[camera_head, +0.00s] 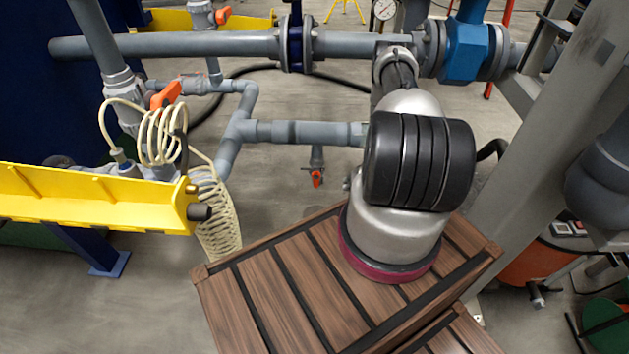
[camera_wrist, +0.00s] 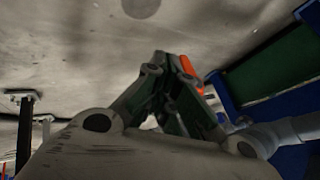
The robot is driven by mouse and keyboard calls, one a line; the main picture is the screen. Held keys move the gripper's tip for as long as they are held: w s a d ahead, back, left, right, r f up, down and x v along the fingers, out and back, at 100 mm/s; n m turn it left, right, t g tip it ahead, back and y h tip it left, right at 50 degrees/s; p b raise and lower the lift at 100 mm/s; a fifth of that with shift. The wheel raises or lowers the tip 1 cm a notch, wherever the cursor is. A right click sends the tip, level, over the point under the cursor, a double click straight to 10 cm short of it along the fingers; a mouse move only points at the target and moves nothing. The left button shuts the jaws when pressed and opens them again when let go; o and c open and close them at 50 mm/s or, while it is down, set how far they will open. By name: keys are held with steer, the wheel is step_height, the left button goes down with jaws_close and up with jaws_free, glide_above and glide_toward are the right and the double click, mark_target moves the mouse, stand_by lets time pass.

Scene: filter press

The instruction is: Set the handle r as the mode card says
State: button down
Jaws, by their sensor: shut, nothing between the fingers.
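My gripper (camera_wrist: 168,68) shows in the wrist view with its dark green and grey fingers drawn together and nothing held. An orange piece (camera_wrist: 188,66) shows just behind and to the right of the fingertips; I cannot tell whether they touch it. In the head view, an orange handle (camera_head: 166,95) sits on a grey valve at the left, near a coiled cream hose. A second orange handle (camera_head: 223,15) is at the top, and a small one (camera_head: 317,179) hangs under the middle pipe. No label shows which is handle r. No mode card is readable. I cannot make out my gripper in the head view.
A yellow trough (camera_head: 90,195) stands at the left, with the coiled cream hose (camera_head: 160,135) beside it. Grey pipes (camera_head: 190,45) cross the back, with a blue valve body (camera_head: 466,50) at right. A grey column (camera_head: 545,130) stands at the right. Bare floor (camera_head: 265,185) shows in the middle.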

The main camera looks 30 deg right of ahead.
mark_target(316, 179)
steer(key=w+a+f, duration=0.5)
steer(key=w+f, duration=0.2)
steer(key=w, duration=0.2)
steer(key=shift+w+a+f, duration=0.15)
steer(key=shift+a+f, duration=0.05)
steer(key=shift+a, duration=0.05)
